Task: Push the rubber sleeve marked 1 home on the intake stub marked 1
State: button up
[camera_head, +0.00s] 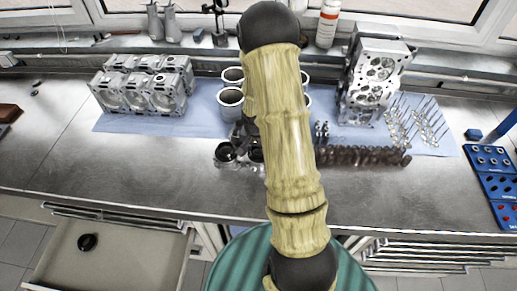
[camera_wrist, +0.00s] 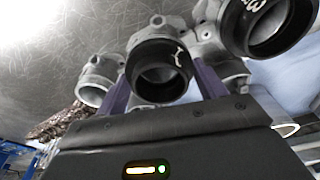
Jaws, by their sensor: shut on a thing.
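In the wrist view, my gripper (camera_wrist: 162,80) has a dark finger on either side of a black rubber sleeve (camera_wrist: 150,51) and is shut on it. The sleeve has a pale mark on its wall that looks like a 1, though it is blurred. A grey metal stub (camera_wrist: 158,97) shows at the sleeve's open middle and lower side; how far the sleeve sits over it I cannot tell. A second black sleeve (camera_wrist: 236,28) with a different pale mark is at the upper right. In the head view my arm hides the gripper and the held sleeve.
A black ring (camera_head: 88,242) lies in the open drawer (camera_head: 130,262). The bench's left part is mostly clear.

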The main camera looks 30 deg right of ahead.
jog(key=shift+f+b, duration=0.45)
jog(key=shift+f, duration=0.15)
dwell(0.4)
jog(key=o, duration=1)
jog(key=shift+r, duration=0.1)
notch_tip(320, 180, up, 8)
jog(key=p, duration=0.5)
jog(key=shift+f+p, duration=0.25)
jog(key=shift+p, duration=0.15)
